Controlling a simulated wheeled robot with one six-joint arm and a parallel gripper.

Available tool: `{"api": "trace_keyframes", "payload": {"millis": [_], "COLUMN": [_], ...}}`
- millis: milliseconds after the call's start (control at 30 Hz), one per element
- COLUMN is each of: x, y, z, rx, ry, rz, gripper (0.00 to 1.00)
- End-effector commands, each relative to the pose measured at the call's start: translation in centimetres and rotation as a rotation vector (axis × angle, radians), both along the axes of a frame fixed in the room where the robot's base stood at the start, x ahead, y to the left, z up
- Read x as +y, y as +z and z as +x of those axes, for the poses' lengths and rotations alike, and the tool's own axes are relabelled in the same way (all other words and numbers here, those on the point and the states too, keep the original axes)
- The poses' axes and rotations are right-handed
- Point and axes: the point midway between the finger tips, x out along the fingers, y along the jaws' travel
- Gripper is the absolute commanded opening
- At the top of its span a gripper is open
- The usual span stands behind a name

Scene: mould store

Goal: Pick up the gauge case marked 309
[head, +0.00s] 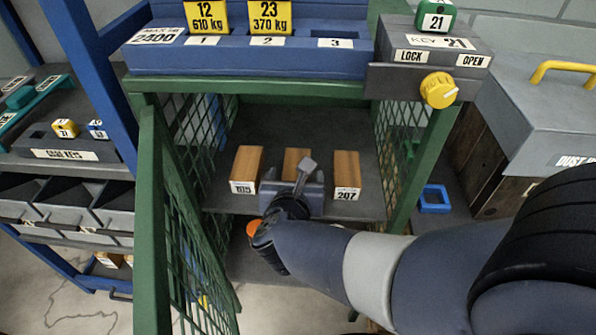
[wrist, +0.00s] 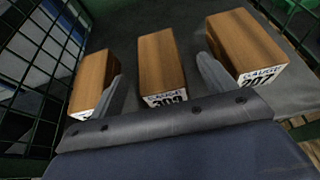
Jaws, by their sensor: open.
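Three wooden gauge cases stand in a row on the shelf inside the green mesh cage. The middle case (head: 297,158) is partly hidden by my gripper (head: 293,178) in the head view. In the wrist view the middle case (wrist: 162,64) shows a white label that appears to read 309, its lower edge cut off by my gripper. My gripper (wrist: 160,78) is open, with one finger on each side of this case near its front end. The case does not look clamped, and I cannot tell how deep the fingers reach.
The left case (head: 246,165) and the right case marked 207 (head: 346,172) stand close to the fingers on either side. The open green mesh door (head: 153,210) is left of my arm. A blue rail (head: 330,62) with yellow weight tags and a yellow knob (head: 438,90) sit above.

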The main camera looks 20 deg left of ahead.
Motion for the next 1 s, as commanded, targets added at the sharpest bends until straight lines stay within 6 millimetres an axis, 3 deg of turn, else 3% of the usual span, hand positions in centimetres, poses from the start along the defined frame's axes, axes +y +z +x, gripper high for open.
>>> {"api": "trace_keyframes", "payload": {"millis": [500,767,1000], "x": [1.8,1.9,1.9], "y": [-2.3,-2.3,-2.3], "z": [5.1,5.3,5.3], "rx": [0.0,0.0,0.0], "ry": [0.0,0.002,0.001], "rz": [-0.001,-0.001,-0.001], "gripper": [0.78,0.78,0.59]}}
